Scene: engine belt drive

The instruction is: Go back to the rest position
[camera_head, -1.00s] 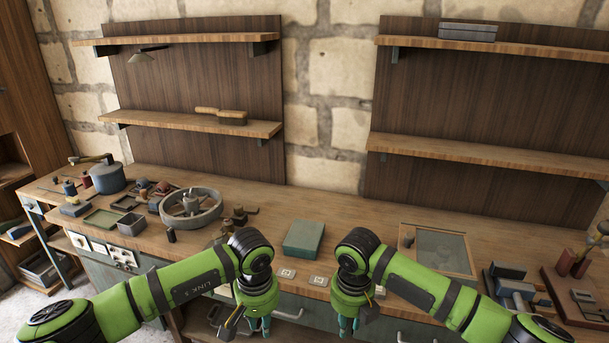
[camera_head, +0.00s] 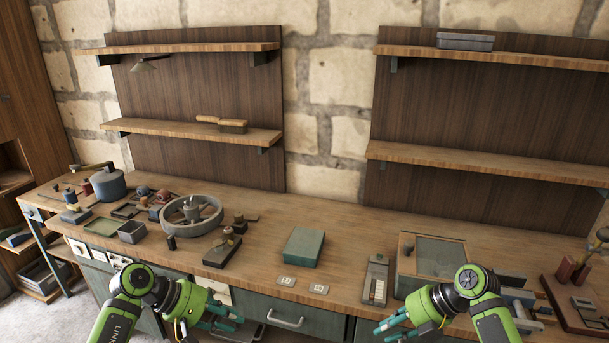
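My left gripper (camera_head: 226,318) is in front of the workbench at the lower left of the head view. Its teal fingers point right with a gap between them, and nothing shows in them. My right gripper (camera_head: 388,330) is in front of the bench at the lower right. Its teal fingers point left, spread apart and empty. Both grippers are apart from the things on the bench top.
The workbench (camera_head: 345,225) holds a grey wheel (camera_head: 192,214), a green box (camera_head: 303,246), a framed tray (camera_head: 440,257) and several small parts. Two marked plates (camera_head: 318,289) lie at its front edge. Wall shelves (camera_head: 190,128) stand behind. The bench middle is fairly clear.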

